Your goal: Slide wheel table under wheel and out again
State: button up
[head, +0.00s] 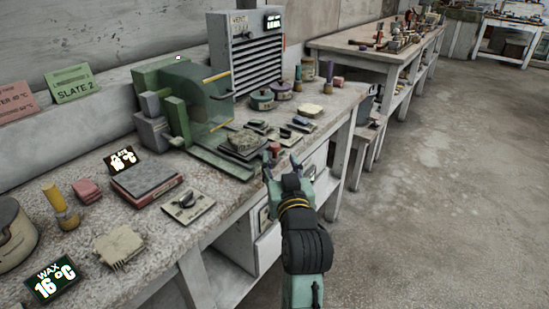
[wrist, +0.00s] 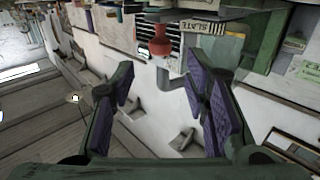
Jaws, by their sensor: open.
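A green grinding machine (head: 172,97) stands on the bench against the wall, with a translucent green guard over its wheel (head: 218,88). The wheel table (head: 222,162) is a low green slide at its foot, bearing a rough grey slab (head: 243,142). A red knob (head: 275,148) shows at the slide's front right, close to my gripper (head: 281,163). In the wrist view the red knob (wrist: 160,46) stands beyond and between the purple finger pads of my gripper (wrist: 162,88). The pads are apart and nothing is between them. The slab appears out in front of the wheel.
Lidded pots (head: 262,98) and small dark pieces (head: 300,121) lie right. A vent box (head: 250,55) stands behind. Open floor (head: 440,160) is right.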

aim_at(275, 148)
jog(key=w, duration=0.2)
jog(key=w+a+p, duration=0.1)
jog(key=w, duration=0.2)
jog(key=w+p, duration=0.1)
jog(key=w, duration=0.2)
jog(key=shift+w+a, duration=0.1)
jog(key=shift+a, duration=0.05)
grip_shut()
dwell(0.3)
dwell(0.3)
